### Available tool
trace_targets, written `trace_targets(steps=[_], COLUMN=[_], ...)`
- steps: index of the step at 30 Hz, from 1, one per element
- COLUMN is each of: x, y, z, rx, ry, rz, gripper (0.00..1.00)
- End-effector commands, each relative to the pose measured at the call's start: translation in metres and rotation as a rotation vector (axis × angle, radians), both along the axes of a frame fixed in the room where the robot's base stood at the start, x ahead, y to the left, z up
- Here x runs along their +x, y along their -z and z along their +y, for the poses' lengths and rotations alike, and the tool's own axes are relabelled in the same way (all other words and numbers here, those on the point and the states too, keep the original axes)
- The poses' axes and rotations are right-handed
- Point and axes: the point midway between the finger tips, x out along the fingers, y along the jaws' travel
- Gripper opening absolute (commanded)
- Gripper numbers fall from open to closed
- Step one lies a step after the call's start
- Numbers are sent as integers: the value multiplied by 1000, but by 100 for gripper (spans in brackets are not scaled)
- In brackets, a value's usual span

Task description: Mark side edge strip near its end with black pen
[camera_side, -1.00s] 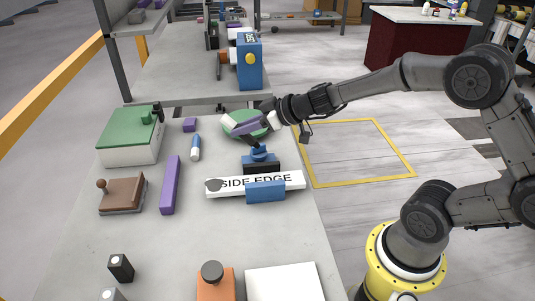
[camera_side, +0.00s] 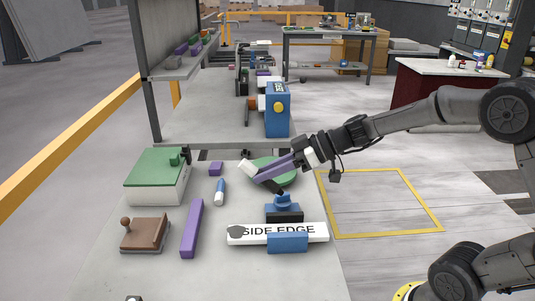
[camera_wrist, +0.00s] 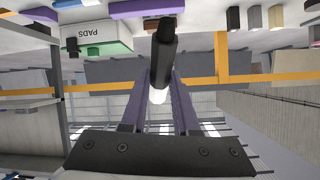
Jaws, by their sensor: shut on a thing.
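The white strip labelled SIDE EDGE (camera_side: 262,231) lies on the slab in the side view, with a grey round spot (camera_side: 237,232) at its left end. My gripper (camera_side: 259,177) has purple fingers shut on a pen with a white end (camera_side: 247,168) and a black end (camera_side: 271,187). The pen is tilted, black end low and to the right, behind the strip and apart from it. In the wrist view the pen's black part (camera_wrist: 163,48) sits between the fingertips (camera_wrist: 160,82), and its white part is nearer the palm. The strip is not identifiable there.
A blue block (camera_side: 288,243) sits against the strip's front, and a blue-and-black piece (camera_side: 284,208) stands behind it. A purple bar (camera_side: 192,229), brown stamp (camera_side: 143,234), blue-white tube (camera_side: 220,192) and green-topped box (camera_side: 157,177) are left.

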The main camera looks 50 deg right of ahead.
Motion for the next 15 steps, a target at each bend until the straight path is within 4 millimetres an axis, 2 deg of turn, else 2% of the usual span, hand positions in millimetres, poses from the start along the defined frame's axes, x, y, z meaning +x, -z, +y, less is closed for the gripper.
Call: trace_targets(steps=[3, 6, 15], x=[-20, -37, -88], y=[23, 37, 69], z=[14, 24, 38], rx=[40, 63, 121], ry=[-171, -318, -737], rz=[21, 33, 88], gripper=[0, 0, 0])
